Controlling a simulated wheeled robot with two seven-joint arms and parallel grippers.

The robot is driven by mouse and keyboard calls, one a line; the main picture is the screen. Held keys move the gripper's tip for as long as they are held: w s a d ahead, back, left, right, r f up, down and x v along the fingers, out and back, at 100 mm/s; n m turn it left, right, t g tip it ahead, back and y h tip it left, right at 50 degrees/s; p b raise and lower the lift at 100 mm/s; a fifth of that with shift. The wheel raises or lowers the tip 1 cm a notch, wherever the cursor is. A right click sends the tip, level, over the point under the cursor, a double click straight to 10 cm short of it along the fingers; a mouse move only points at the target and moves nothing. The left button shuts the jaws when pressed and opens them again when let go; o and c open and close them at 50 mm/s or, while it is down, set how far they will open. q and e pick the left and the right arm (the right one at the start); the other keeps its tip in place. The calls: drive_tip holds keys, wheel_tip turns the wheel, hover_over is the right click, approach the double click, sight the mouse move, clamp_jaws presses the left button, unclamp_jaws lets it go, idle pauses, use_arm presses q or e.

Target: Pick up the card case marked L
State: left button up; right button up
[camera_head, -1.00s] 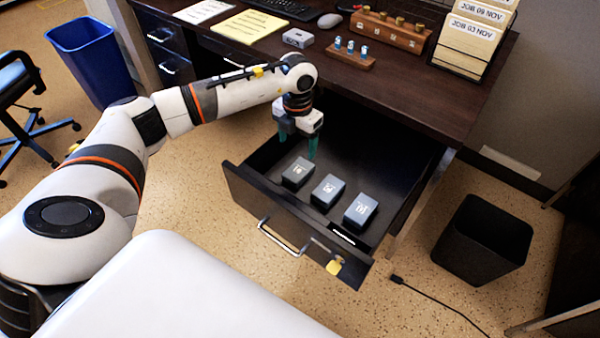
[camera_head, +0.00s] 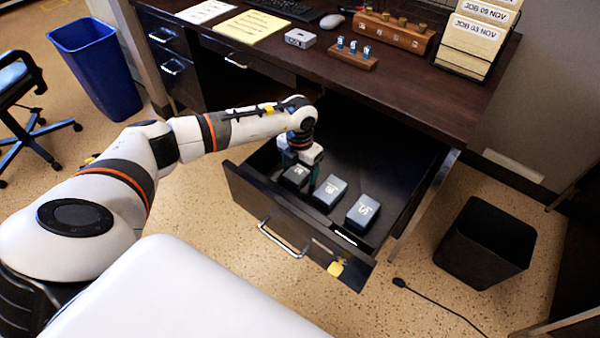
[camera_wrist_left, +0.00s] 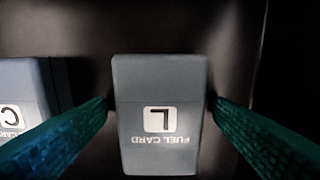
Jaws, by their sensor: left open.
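The card case marked L (camera_wrist_left: 160,85) is a grey box with a white label reading "FUEL CARD" and an L, upside down in the left wrist view. In the head view it is the leftmost case (camera_head: 294,177) in the open drawer, partly covered by my gripper. My left gripper (camera_wrist_left: 160,112) is open, its two green fingers on either side of the L case with small gaps showing. It also shows in the head view (camera_head: 300,178), low in the drawer. A second case (camera_wrist_left: 25,95) marked C lies beside it. My right gripper is not in view.
In the drawer (camera_head: 290,222), a middle case (camera_head: 330,192) and a right case (camera_head: 362,212) sit in a row beside the L case. The drawer's walls surround them. The desk top (camera_head: 400,85) overhangs behind. A black bin (camera_head: 485,245) stands on the floor at right.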

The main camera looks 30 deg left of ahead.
use_arm(q)
drive_tip(key=c, duration=1)
drive_tip(key=shift+r, duration=0.1)
drive_tip(key=shift+c, duration=0.2)
